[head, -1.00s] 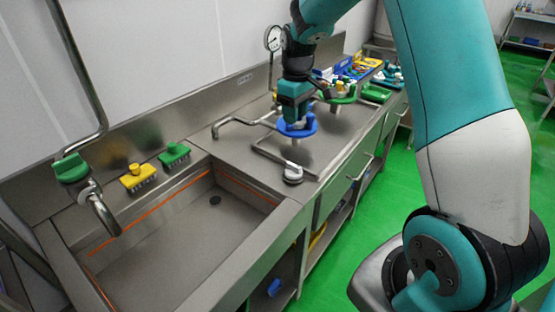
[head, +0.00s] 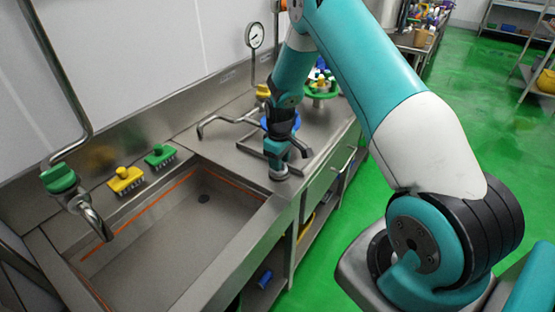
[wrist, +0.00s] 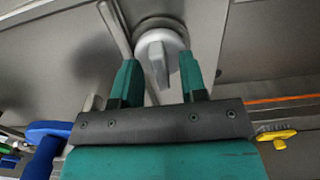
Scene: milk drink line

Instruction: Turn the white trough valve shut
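The white trough valve (head: 279,174) sits on the steel counter by the near right corner of the trough. In the wrist view its round white body (wrist: 172,43) carries a flat grey-white handle (wrist: 158,64). My gripper (head: 279,163) is right over the valve in the head view and hides most of it. In the wrist view the two teal fingers of my gripper (wrist: 159,72) are apart, one to each side of the handle, with a visible gap on both sides. I cannot tell whether they reach down to its height.
The steel trough (head: 150,262) lies to the left. A yellow brush (head: 125,179) and a green brush (head: 160,155) lie behind it, near a green-handled tap (head: 60,180). A blue valve (head: 265,122), bent pipe (head: 222,119) and gauge (head: 254,36) stand close behind my gripper.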

